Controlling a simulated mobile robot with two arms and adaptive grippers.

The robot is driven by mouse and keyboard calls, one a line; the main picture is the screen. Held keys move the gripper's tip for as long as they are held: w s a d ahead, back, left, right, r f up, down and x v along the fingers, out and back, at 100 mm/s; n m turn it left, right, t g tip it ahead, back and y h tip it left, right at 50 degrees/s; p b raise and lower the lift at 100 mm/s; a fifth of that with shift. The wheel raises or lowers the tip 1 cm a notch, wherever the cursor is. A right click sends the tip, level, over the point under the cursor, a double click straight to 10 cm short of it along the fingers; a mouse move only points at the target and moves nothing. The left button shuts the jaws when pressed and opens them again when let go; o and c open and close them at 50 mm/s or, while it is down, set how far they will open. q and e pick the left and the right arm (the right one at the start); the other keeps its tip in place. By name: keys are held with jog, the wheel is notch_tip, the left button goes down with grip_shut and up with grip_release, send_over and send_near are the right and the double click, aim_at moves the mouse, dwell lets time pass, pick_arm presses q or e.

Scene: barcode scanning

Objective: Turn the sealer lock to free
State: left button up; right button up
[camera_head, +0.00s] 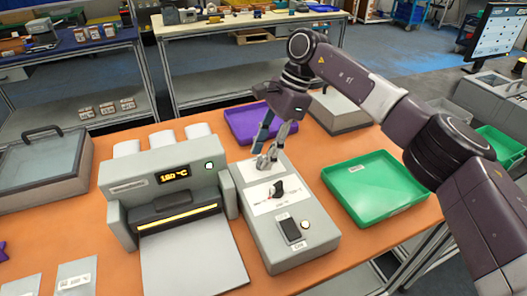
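The sealer (165,185) is a grey machine with a lit display reading about 180 °C, a round green light and a glowing yellow slot. Beside it on the right stands a grey control box (290,240) with a black knob (277,189) on a white dial plate and a dark rocker switch. My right gripper (265,161) points down at the far end of this box, just beyond the knob. Its fingers come close together there and hide what lies between them. I cannot make out the lock itself. My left gripper is not in view.
A green tray (343,191) lies right of the box, and a purple tray (233,128) lies behind it. A lidded grey case (40,184) stands at the left. Small labelled pouches (76,277) lie at the front left. My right arm crosses above the table's right side.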

jog(key=v, duration=1.1)
jog(key=shift+d+r, duration=0.25)
jog(key=shift+r, duration=0.1)
